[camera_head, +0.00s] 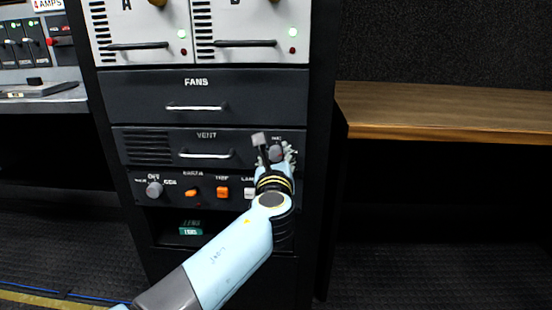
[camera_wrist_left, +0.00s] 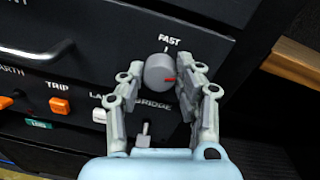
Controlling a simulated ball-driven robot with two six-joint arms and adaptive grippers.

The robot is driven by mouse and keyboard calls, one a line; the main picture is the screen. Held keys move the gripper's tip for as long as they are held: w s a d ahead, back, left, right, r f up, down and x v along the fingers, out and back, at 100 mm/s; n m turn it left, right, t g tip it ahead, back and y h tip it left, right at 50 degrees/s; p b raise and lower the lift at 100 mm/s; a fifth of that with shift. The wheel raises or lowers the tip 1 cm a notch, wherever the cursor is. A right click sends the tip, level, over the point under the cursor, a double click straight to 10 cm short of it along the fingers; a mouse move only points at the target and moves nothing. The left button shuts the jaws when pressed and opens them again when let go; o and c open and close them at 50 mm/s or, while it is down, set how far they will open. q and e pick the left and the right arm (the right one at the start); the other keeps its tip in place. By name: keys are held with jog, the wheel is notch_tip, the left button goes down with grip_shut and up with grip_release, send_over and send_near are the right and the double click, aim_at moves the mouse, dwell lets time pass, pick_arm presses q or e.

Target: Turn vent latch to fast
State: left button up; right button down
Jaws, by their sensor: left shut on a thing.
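The vent latch is a round grey knob (camera_wrist_left: 158,68) at the right end of the dark VENT panel (camera_head: 165,146). A FAST label with a tick stands just above it in the left wrist view. The knob's red mark points to the right and slightly down, away from the FAST tick. My left gripper (camera_head: 276,153) is shut on the knob, with one finger on each side of it in the left wrist view. The gripper covers part of the knob in the head view. My right gripper is not in view.
Below is a panel with a rotary knob (camera_head: 154,190), orange switches (camera_head: 222,192) and a toggle (camera_wrist_left: 144,136). The FANS drawer (camera_head: 280,96) is above. A VENT handle (camera_head: 206,155) sticks out left of the gripper. A wooden desk (camera_head: 450,110) stands at right.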

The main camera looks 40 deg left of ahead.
pick_arm(q)
jog(key=n+b, duration=0.1)
jog(key=n, duration=0.3)
jog(key=shift+f, duration=0.1)
jog(key=n+b, duration=0.1)
jog(key=n, duration=0.1)
jog(key=shift+a+n, duration=0.1)
jog(key=shift+n, duration=0.3)
jog(key=shift+n+b, duration=0.6)
jog(key=shift+n, duration=0.6)
jog(key=shift+n+b, duration=0.4)
jog(key=shift+n, duration=0.6)
jog(key=shift+n+h, duration=0.3)
jog(key=shift+n, duration=0.5)
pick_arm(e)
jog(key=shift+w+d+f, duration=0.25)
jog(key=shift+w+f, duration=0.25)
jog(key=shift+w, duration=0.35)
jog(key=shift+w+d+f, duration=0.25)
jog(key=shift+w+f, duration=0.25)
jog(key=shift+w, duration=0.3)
pick_arm(q)
jog(key=o, duration=1.1)
jog(key=shift+o, duration=0.2)
